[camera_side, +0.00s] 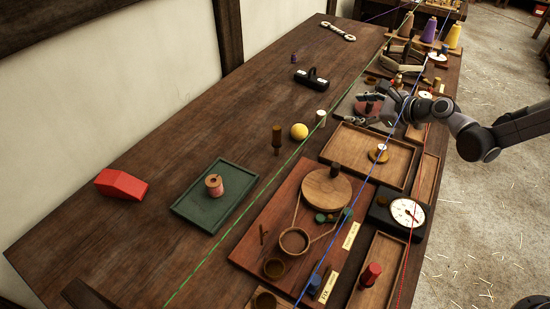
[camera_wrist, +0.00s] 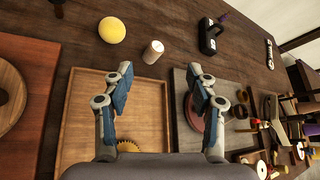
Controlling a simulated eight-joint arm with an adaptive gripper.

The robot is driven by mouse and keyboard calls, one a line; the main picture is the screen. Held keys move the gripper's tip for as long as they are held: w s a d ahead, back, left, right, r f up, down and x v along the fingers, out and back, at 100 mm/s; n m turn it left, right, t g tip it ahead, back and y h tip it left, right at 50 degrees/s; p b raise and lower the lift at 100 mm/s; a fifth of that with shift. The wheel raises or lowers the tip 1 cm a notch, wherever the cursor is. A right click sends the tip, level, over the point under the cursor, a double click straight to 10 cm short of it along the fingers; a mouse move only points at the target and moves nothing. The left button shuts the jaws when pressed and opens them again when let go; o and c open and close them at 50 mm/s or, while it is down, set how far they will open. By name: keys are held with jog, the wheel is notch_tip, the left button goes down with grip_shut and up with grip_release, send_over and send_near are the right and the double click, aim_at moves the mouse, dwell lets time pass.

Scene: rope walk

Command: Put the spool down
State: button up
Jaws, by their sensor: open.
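A wooden spool (camera_side: 214,185) wound with pinkish thread stands upright on the dark green tray (camera_side: 190,205), at the left of the bench in the side view. Neither the spool nor that tray shows in the wrist view. My gripper (camera_side: 374,100) is far from them, at the upper right of the bench, above the grey plate (camera_side: 345,108). In the wrist view my gripper (camera_wrist: 162,88) has its fingers spread wide with nothing between them. The rim of a wooden tray (camera_wrist: 120,74) shows below and beyond the fingers.
A red board (camera_side: 262,228) with a round wooden disc fills the front middle. A dial (camera_side: 407,213) stands at its right. A yellow ball (camera_side: 299,131), white cylinder (camera_side: 321,117) and brown peg (camera_side: 276,140) stand mid-bench. Coloured cords cross the bench. Open wood lies around the red block (camera_side: 121,184).

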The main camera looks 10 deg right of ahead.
aim_at(325, 116)
jog(key=w+f+m, duration=0.1)
jog(key=f+m, duration=0.1)
jog(key=w+f+m, duration=0.1)
jog(key=f+m, duration=0.1)
jog(key=w+a+f+m+t, duration=0.1)
jog(key=f, duration=0.1)
jog(key=shift+w+m+y, duration=0.15)
jog(key=shift+m+y, duration=0.15)
jog(key=shift+m, duration=0.1)
jog(key=shift+f+x, duration=0.1)
jog(key=shift+x, duration=2.6)
jog(key=shift+f+x, duration=0.15)
jog(key=shift+x, duration=2.55)
jog(key=shift+d, duration=0.1)
grip_shut()
jog(key=shift+r, duration=0.1)
